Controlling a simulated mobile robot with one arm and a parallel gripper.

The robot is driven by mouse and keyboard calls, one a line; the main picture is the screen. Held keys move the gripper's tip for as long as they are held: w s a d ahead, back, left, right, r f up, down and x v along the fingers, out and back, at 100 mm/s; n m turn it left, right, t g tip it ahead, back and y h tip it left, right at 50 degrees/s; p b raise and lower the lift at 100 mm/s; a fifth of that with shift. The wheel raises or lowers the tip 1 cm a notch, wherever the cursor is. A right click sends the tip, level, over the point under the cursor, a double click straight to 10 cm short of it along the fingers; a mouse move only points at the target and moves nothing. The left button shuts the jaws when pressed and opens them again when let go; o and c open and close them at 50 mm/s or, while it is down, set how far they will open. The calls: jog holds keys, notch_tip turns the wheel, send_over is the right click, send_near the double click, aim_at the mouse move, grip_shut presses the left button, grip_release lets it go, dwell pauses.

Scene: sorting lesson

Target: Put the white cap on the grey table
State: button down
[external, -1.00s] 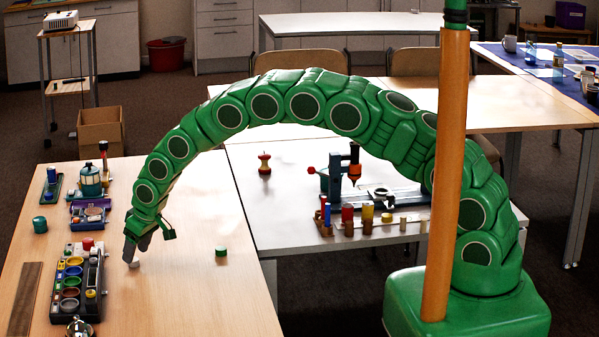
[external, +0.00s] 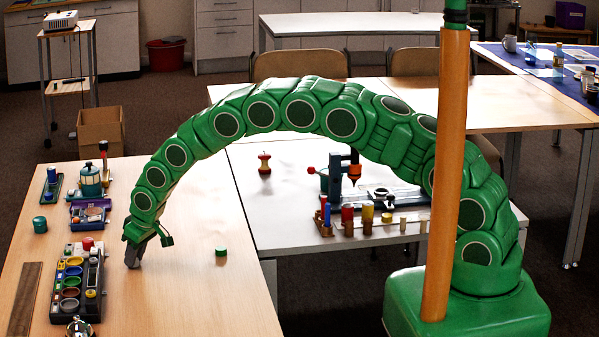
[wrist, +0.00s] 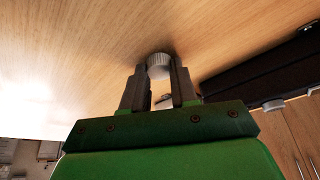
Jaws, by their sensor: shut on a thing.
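The white cap (wrist: 159,66) is between the fingertips of my gripper (wrist: 159,80) in the wrist view, at the wooden table's surface. My gripper is shut on it. In the external view my gripper (external: 132,262) points down at the wooden table (external: 190,305), just right of the paint tray, and its fingers hide the cap. I cannot tell whether the cap still touches the wood. The grey table (external: 300,225) stands to the right of the wooden table, under my arm's arch.
A dark tray of coloured pots (external: 99,285) lies close left of my gripper. A green cap (external: 221,251) lies to its right. On the grey table are an apple core (external: 264,164), a row of coloured cylinders (external: 367,218) and a blue device (external: 334,180). The grey table's front left is bare.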

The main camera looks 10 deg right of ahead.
aim_at(137, 260)
dwell(0.3)
jog(key=shift+r, duration=0.45)
notch_tip(137, 260, up, 3)
jog(key=shift+s+d+f, duration=0.15)
jog(key=s+d+r, duration=0.7)
jog(key=d+r, duration=0.2)
jog(key=d, duration=0.2)
jog(key=shift+s+r, duration=0.2)
jog(key=shift+s, duration=0.2)
jog(key=shift+d, duration=0.1)
